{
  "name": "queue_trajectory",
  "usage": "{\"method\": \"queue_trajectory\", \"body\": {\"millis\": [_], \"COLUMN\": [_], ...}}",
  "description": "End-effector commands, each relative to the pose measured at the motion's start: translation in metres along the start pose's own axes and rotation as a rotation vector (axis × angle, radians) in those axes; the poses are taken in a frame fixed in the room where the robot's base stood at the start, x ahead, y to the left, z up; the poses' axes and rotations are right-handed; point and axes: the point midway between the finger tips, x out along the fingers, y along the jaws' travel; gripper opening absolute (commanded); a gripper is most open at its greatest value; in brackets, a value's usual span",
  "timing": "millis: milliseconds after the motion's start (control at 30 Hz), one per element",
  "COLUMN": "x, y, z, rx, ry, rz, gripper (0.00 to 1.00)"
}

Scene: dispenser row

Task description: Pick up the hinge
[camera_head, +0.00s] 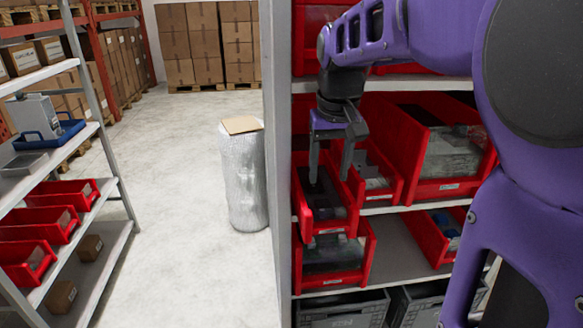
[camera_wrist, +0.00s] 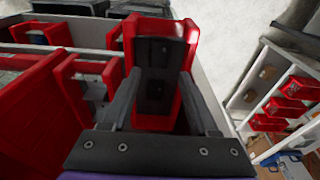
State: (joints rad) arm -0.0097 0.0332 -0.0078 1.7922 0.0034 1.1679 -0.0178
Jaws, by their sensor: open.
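My gripper (camera_head: 330,182) points down with its two fingers apart over a small red bin (camera_head: 325,227) at the left end of the shelf. In the wrist view, my open gripper (camera_wrist: 160,76) has one finger on each side of a dark flat piece with small holes, which looks like the hinge (camera_wrist: 156,92). The piece lies in the red bin (camera_wrist: 186,38). I cannot tell whether the fingers touch it. In the head view, the fingers partly hide the dark contents of the bin.
More red bins (camera_head: 437,187) stand to the right on the same shelf, with others (camera_head: 366,268) on the shelf below. A grey upright panel (camera_head: 277,130) closes the rack's left side. A wrapped cylinder (camera_head: 244,180) stands on the floor beyond, with another shelf (camera_head: 100,130) at left.

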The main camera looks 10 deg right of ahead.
Motion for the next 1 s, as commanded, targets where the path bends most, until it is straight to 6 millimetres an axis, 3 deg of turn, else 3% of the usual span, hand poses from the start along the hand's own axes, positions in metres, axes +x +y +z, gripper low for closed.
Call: {"method": "queue_trajectory", "body": {"millis": [100, 367, 633, 933, 1000], "x": [0.021, 0.039, 0.078, 0.084, 0.084], "y": [0.0, 0.001, 0.002, 0.002, 0.002], "z": [0.0, 0.001, 0.002, 0.002, 0.002], "rx": [0.0, 0.0, 0.001, 0.0, 0.0], "ry": [-0.001, -0.001, 0.0, 0.003, 0.003], "rz": [0.0, 0.0, 0.0, 0.0, 0.0], "gripper": [0.6, 0.6, 0.6, 0.6, 0.51]}}
